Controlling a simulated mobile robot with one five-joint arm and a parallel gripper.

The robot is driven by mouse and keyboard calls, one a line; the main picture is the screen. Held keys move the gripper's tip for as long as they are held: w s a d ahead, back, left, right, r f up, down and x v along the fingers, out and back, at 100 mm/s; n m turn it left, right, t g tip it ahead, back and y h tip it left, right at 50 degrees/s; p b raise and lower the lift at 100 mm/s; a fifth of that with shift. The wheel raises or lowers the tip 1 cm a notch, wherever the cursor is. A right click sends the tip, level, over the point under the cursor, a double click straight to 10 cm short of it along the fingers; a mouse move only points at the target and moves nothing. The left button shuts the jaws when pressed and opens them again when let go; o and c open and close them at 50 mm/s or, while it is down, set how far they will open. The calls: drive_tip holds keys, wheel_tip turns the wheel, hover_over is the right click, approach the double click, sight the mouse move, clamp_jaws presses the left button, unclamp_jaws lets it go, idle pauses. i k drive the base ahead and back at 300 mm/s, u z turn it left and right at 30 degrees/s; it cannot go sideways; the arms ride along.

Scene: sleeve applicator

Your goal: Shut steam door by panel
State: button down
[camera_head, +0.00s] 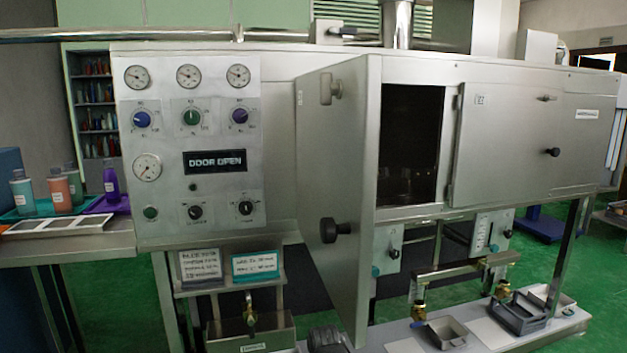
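The steam door panel (338,160) stands swung open toward me on the steel steam cabinet (420,70). A black knob (335,230) is on its lower part, and a metal latch piece (330,88) is near its top. The dark chamber opening (410,140) shows to the right of the door. The display (215,161) on the control panel reads "DOOR OPEN". A dark ribbed shape, cut off by the bottom edge below the door, may be part of my arm. I see no gripper fingers and nothing touching the door.
A second door (530,140) to the right is closed. Gauges and dials fill the control panel (190,205). Bottles (58,190) stand at the far left. Below are a brass-fitted pipe (465,270) and metal trays (447,333). Green floor (110,300) shows at lower left.

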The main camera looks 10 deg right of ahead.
sight(338, 143)
drive_tip(key=i, duration=0.75)
drive_tip(key=z, duration=0.65)
drive_tip(key=k, duration=2.05)
drive_tip(key=u, duration=1.8)
drive_tip(key=i, duration=1)
